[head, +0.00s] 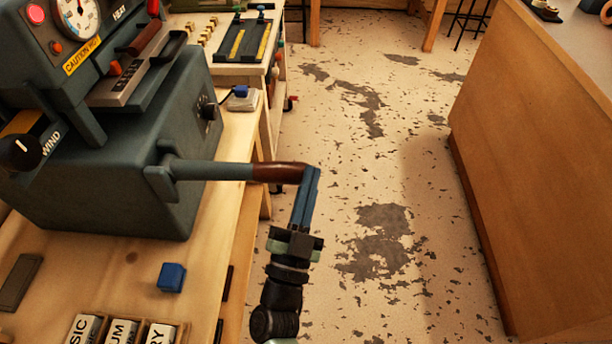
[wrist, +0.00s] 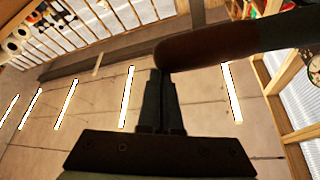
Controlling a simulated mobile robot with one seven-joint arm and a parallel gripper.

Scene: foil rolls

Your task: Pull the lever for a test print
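The lever (head: 215,170) sticks out level to the right from the side of the dark grey-green machine (head: 110,165). It has a grey shaft and a brown grip (head: 278,173) at its free end. My gripper (head: 312,175) is at the tip of that grip, with its two fingers close together and pointing up. In the wrist view the brown grip (wrist: 195,47) crosses at the fingertips (wrist: 161,75). The gap between the fingers is much narrower than the grip, so they are not around it. I cannot tell whether they touch it.
The machine stands on a wooden bench (head: 130,258) with a blue block (head: 171,277) and several labelled blocks (head: 120,330) at the front. A black knob (head: 20,152) is on its left. A wooden counter (head: 530,170) stands at the right. The worn floor (head: 370,130) between them is clear.

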